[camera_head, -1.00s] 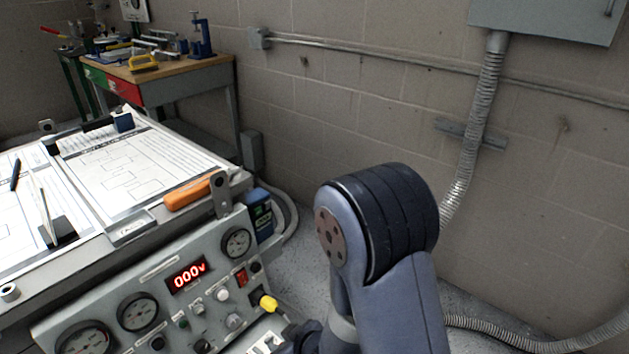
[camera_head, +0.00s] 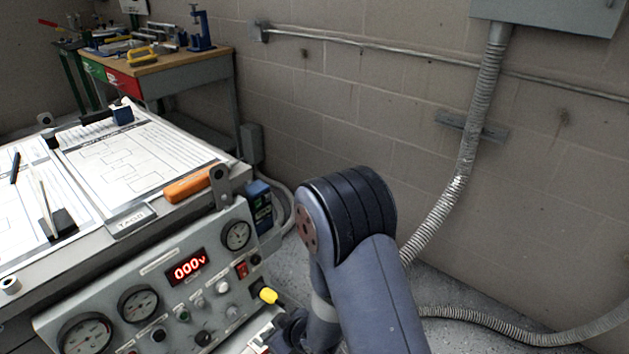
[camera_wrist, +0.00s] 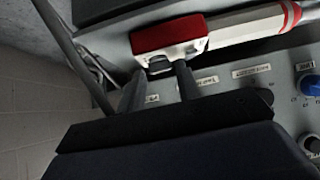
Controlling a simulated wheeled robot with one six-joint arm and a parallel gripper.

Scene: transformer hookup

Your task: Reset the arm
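My gripper (camera_wrist: 161,70) shows in the wrist view with its two dark fingers apart. Their tips are near a red block with a metal bracket (camera_wrist: 170,42); I cannot tell whether they touch it. In the head view my arm covers the lower middle, and the gripper itself is not visible. A yellow-tipped part (camera_head: 268,296) sticks out at the panel's lower right, beside my arm.
Papers (camera_head: 130,155) and an orange-handled tool (camera_head: 188,185) lie on the panel's top. A workbench (camera_head: 180,72) stands at the back left. A flexible conduit (camera_head: 462,180) runs down the block wall at right. The wall side is otherwise open.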

